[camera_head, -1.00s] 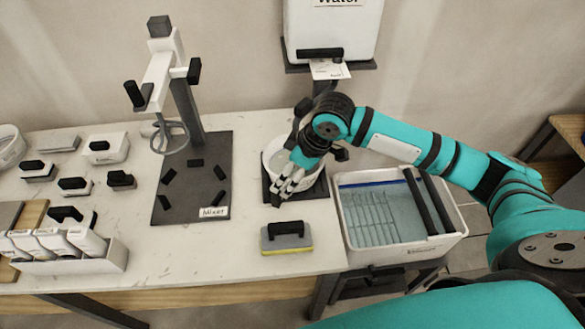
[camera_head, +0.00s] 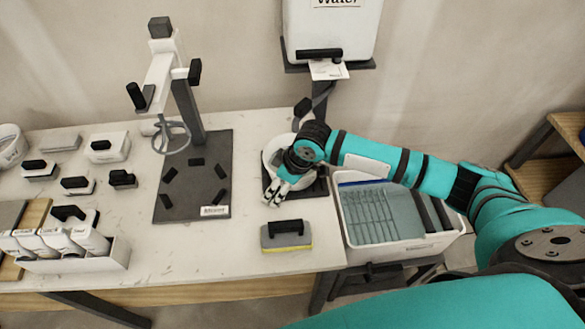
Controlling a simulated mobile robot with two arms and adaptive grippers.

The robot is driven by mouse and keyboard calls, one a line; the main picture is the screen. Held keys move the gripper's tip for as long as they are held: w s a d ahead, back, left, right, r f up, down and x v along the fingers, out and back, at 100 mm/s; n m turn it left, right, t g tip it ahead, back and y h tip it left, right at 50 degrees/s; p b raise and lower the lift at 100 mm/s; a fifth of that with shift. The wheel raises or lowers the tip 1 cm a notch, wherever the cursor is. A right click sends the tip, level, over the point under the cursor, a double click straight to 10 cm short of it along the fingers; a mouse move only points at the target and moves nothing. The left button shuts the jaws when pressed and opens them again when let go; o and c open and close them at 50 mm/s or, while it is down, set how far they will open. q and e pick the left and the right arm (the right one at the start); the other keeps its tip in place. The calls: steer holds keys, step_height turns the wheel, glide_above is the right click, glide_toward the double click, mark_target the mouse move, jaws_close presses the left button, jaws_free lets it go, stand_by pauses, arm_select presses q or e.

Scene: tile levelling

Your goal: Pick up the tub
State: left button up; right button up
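A white round tub (camera_head: 271,153) stands on a dark square pad (camera_head: 318,188) at the table's right end, below the water dispenser. My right gripper (camera_head: 276,196) is at the tub's front right side, its fingers pointing down and left. The wrist hides much of the tub. Whether the fingers touch the tub's wall or are closed on it cannot be told. My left gripper is not in view.
A mixer stand (camera_head: 190,100) on a dark base is left of the tub. A sponge float (camera_head: 286,235) lies in front. A wash bin (camera_head: 450,245) stands right of the table. The water dispenser (camera_head: 330,35) hangs above.

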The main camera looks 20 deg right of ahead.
steer(key=c, duration=1.1)
steer(key=shift+w+r, duration=0.1)
steer(key=shift+r, duration=0.05)
steer(key=shift+c, duration=0.6)
